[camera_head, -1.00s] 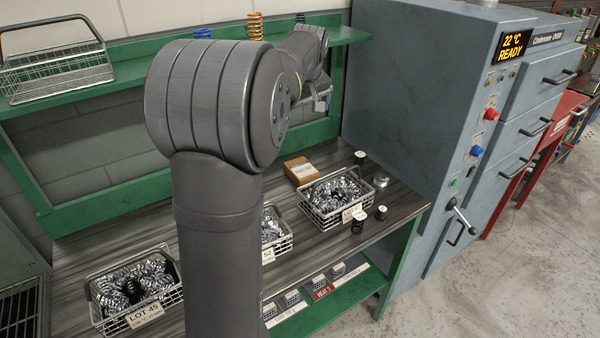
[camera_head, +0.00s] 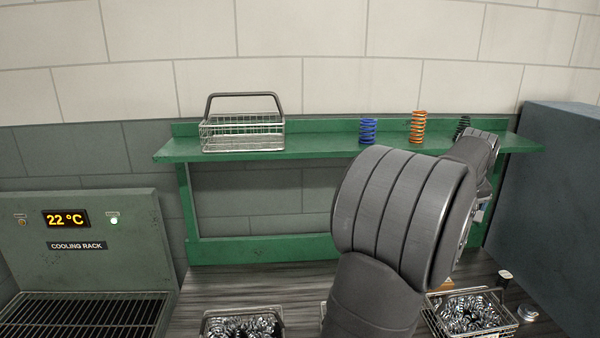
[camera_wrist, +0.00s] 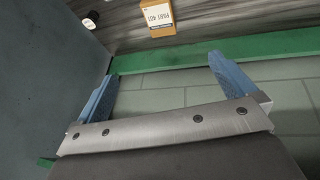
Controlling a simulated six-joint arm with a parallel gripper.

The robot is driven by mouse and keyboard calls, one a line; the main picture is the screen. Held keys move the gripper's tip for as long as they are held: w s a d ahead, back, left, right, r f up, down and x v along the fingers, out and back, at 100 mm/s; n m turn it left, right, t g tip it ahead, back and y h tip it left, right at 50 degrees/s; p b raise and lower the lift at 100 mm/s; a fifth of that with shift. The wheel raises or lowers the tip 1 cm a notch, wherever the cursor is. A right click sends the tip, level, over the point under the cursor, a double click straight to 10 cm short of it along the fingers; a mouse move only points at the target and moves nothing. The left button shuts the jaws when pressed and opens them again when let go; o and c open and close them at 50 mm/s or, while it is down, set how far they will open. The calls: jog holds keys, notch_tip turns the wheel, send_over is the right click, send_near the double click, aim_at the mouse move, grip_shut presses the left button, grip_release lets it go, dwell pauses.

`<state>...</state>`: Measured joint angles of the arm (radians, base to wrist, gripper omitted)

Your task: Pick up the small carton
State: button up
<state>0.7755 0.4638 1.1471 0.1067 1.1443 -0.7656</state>
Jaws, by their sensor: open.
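The small carton (camera_wrist: 158,18) is a brown box with a white label and dark print. In the head view only a sliver of the carton (camera_head: 441,287) shows behind my arm. My gripper (camera_wrist: 162,68) is open, with its two blue fingers apart and nothing between them. The carton is beyond the fingertips, apart from them. In the head view my gripper is mostly hidden behind my arm near the right end of the shelf.
A green shelf (camera_head: 325,149) holds a wire basket (camera_head: 243,133), a blue spring (camera_head: 369,131) and an orange spring (camera_head: 418,127). Wire baskets of springs (camera_head: 472,312) stand on the bench. A grey-blue cabinet (camera_head: 555,215) is at right, a cooling rack (camera_head: 85,250) at left.

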jog(key=w+d+f, duration=0.2)
jog(key=w+f, duration=0.1)
jog(key=f, duration=0.5)
jog(key=w+d+f+y, duration=0.1)
jog(key=w+d+f, duration=0.1)
jog(key=f, duration=0.6)
jog(key=w+d+f+y, duration=0.1)
jog(key=w+d+f, duration=0.2)
jog(key=f, duration=0.4)
jog(key=shift+w+f, duration=0.4)
jog(key=shift+w, duration=0.45)
jog(key=shift+t, duration=0.3)
jog(key=shift+x, duration=3.15)
jog(key=shift+a+r, duration=0.1)
jog(key=shift+a, duration=0.05)
jog(key=c, duration=1.2)
